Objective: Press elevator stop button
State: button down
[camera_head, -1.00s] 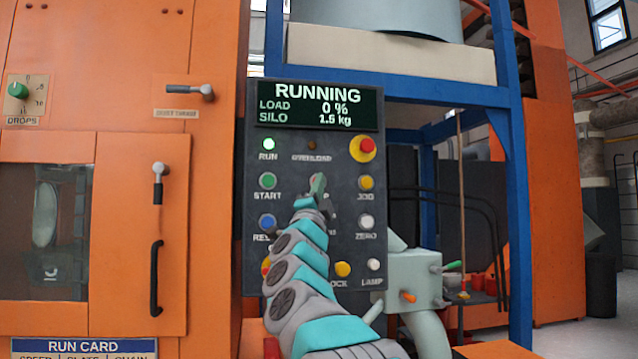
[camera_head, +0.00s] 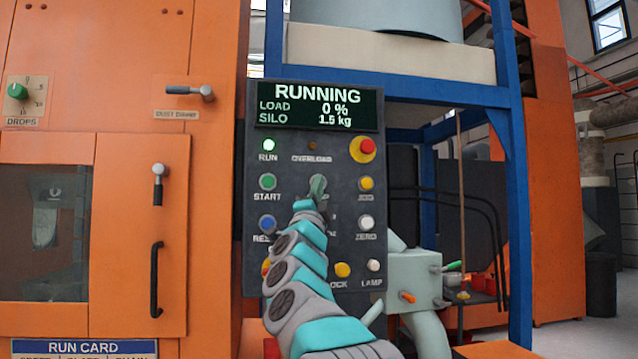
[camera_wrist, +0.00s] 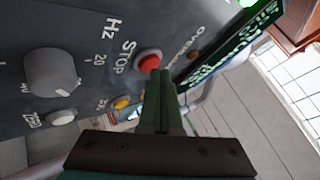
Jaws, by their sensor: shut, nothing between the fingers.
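The red STOP button (camera_wrist: 148,60) shows in the wrist view, with its STOP label beside it on the dark control panel (camera_head: 340,150). My gripper (camera_wrist: 160,77) is shut and empty, with its fingertips at the edge of the red button in that view. I cannot tell whether they touch it. In the head view my gripper (camera_head: 317,185) is in front of the panel, between the START button (camera_head: 267,181) and the JOG button (camera_head: 365,183), and hides the STOP button. The display (camera_head: 318,106) reads RUNNING, load 0 %, silo 1.5 kg. The RUN lamp (camera_head: 269,145) glows green.
A red and yellow knob (camera_head: 364,148) sits upper right on the panel. The ZERO button (camera_head: 365,222) is below JOG. In the wrist view a grey dial (camera_wrist: 52,75) is left of STOP. The orange cabinet (camera_head: 215,200) flanks the panel; a blue frame post (camera_head: 518,200) stands right.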

jog(key=shift+w+a, duration=0.1)
jog(key=shift+w, duration=0.25)
dwell(0.7)
jog(key=shift+s, duration=0.1)
dwell(0.4)
jog(key=shift+s+d+b, duration=0.2)
jog(key=shift+s+b, duration=0.15)
jog(key=shift+s, duration=0.35)
jog(key=s+b, duration=0.1)
jog(key=s, duration=0.1)
jog(key=s+d+b, duration=0.1)
jog(key=s, duration=0.1)
jog(key=shift+s+d, duration=0.2)
jog(key=shift+s, duration=0.2)
dwell(0.5)
